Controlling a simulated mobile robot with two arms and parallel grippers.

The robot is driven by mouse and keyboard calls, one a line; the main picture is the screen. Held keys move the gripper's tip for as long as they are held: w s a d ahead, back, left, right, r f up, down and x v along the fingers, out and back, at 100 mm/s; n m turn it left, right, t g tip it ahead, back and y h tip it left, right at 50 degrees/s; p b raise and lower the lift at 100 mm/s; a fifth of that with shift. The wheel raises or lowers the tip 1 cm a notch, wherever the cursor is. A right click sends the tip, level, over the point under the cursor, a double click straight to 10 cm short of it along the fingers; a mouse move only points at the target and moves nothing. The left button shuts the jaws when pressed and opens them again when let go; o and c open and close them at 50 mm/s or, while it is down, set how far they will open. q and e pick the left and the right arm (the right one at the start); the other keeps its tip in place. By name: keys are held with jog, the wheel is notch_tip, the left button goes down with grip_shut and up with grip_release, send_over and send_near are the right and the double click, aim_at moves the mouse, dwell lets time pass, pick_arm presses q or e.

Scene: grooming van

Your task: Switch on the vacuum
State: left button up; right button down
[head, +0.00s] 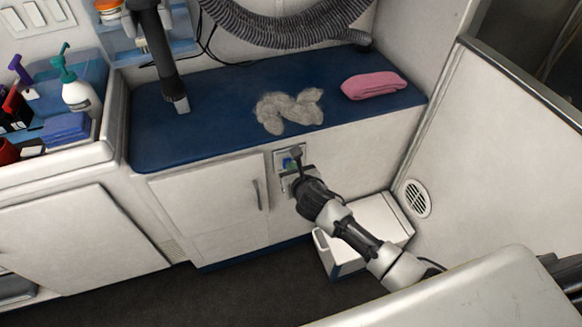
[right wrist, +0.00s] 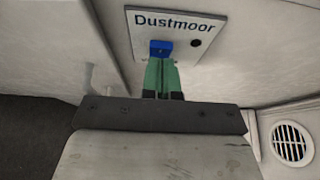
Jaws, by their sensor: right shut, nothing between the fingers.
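The vacuum panel (head: 281,154) is a small plate on the cabinet front, just under the blue counter edge. In the right wrist view the panel (right wrist: 182,22) reads "Dustmoor" and carries a blue switch (right wrist: 160,48) and a small dark round spot. My right gripper (head: 298,167) is at the panel, shut and empty. In the right wrist view its green fingertips (right wrist: 161,66) lie together just below the switch and overlap its lower edge; I cannot tell whether they touch it. The switch position is unclear. A grey corrugated hose (head: 285,27) hangs on the wall above the counter. My left gripper is not in view.
The blue counter (head: 220,125) bears a grey fluffy clump (head: 288,110) and a folded pink towel (head: 373,86). A white bin (head: 372,220) is on the floor beneath my right arm. A round vent (right wrist: 292,143) is at right.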

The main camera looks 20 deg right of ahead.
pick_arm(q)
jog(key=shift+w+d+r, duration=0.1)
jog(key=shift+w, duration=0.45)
pick_arm(e)
jog(key=shift+w+r, duration=0.1)
jog(key=shift+w, duration=0.6)
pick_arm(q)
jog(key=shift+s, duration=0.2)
pick_arm(e)
jog(key=p, duration=0.2)
jog(key=r+g+p, duration=0.1)
jog(key=p, duration=0.1)
jog(key=shift+w+a+r, duration=0.15)
jog(key=shift+w, duration=0.25)
jog(key=shift+s+r+p, duration=0.1)
jog(key=shift+r+p, duration=0.2)
jog(key=shift+p, duration=0.15)
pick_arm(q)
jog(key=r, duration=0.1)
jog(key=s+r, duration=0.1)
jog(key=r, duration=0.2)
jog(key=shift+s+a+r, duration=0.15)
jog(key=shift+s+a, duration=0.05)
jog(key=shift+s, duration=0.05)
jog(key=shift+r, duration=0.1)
